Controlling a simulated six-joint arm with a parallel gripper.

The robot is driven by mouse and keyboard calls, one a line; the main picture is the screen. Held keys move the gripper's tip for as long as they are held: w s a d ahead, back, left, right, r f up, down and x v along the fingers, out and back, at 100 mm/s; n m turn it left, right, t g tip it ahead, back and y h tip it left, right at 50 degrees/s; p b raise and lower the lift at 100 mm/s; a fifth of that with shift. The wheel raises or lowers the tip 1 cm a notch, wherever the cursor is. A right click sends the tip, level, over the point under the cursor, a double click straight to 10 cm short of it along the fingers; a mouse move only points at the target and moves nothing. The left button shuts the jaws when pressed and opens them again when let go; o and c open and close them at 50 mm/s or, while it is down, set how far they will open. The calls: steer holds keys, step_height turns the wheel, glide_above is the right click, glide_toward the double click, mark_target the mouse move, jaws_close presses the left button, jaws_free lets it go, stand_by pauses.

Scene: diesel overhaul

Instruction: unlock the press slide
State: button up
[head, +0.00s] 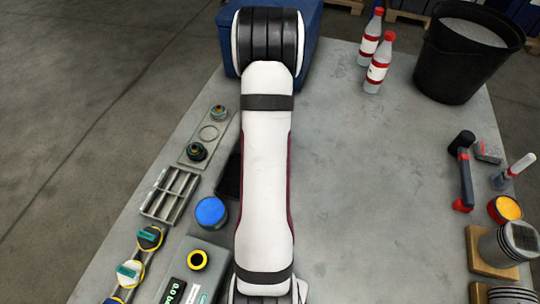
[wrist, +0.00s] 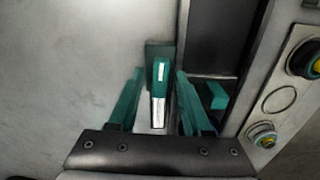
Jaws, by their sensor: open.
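In the wrist view my gripper (wrist: 158,80) is open. Its two teal fingers stand to the left and right of a small upright piece with a teal top and a pale lower part (wrist: 159,88), probably the slide's lock lever. This piece lies between the fingers, with a gap visible on each side. A teal block shows behind its top. A dark recessed panel in a grey frame (wrist: 222,40) lies just to the right; I cannot tell if it is the press slide. In the head view my arm hides the gripper and the lever.
A plate with round knobs and a ring (wrist: 283,98) lies right of the gripper; it also shows in the head view (head: 186,152). A grey sorting tray (head: 170,194) and blue-lidded jar (head: 211,212) stand left of my arm. The table's middle right is clear.

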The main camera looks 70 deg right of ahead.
steer(key=shift+r, duration=2.75)
step_height(320, 180, up, 4)
steer(key=shift+f, duration=0.2)
steer(key=shift+r, duration=0.2)
